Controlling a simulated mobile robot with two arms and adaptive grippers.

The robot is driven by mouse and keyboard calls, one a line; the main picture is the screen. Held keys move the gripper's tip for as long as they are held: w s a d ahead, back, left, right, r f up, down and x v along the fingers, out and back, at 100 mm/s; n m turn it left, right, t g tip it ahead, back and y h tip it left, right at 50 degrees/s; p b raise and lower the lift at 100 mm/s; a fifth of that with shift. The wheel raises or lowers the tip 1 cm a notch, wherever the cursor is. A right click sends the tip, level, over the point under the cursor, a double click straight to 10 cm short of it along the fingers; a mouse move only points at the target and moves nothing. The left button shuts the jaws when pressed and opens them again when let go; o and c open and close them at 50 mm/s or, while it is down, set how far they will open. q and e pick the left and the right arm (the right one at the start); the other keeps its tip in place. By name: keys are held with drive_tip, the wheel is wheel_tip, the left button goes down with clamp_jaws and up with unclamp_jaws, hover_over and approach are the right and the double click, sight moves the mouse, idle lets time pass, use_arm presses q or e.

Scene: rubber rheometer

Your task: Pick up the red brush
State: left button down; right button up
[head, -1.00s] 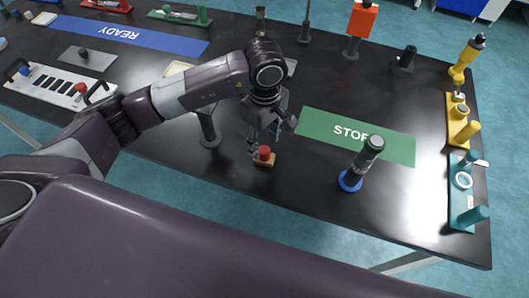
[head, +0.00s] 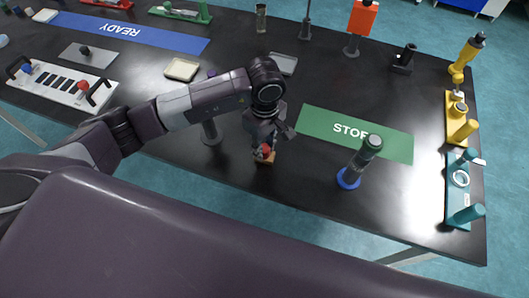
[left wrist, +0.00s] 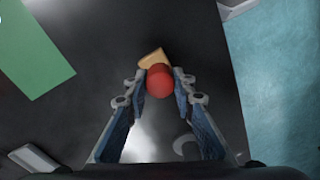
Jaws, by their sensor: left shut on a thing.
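The red brush (head: 266,150) has a red knob and a tan-orange block base (head: 266,160). It stands on the black table near the front edge, left of the blue-based bottle. My left gripper (head: 262,146) is over it from above, with its fingers around the red knob. In the left wrist view the red knob (left wrist: 159,81) sits between the two fingertips (left wrist: 159,76), and the tan block (left wrist: 153,58) shows behind it. The gripper is shut on the knob. The block appears to be at the table surface. My right gripper is not in view.
A green STOP mat (head: 355,134) lies just right of the gripper. A dark bottle (head: 360,160) on a blue ring stands right of the brush. A dark post (head: 210,130) stands close on the left. The table's front edge is near.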

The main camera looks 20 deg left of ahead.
sight(264, 147)
use_arm(q)
drive_tip(key=shift+r, duration=0.1)
drive_tip(key=shift+r, duration=0.5)
wheel_tip(264, 147, up, 19)
drive_tip(key=b, duration=0.3)
drive_tip(key=c, duration=2.2)
unclamp_jaws()
drive_tip(key=shift+f, duration=0.1)
drive_tip(key=c, duration=0.4)
drive_tip(key=shift+a, duration=0.1)
drive_tip(key=shift+c, duration=0.2)
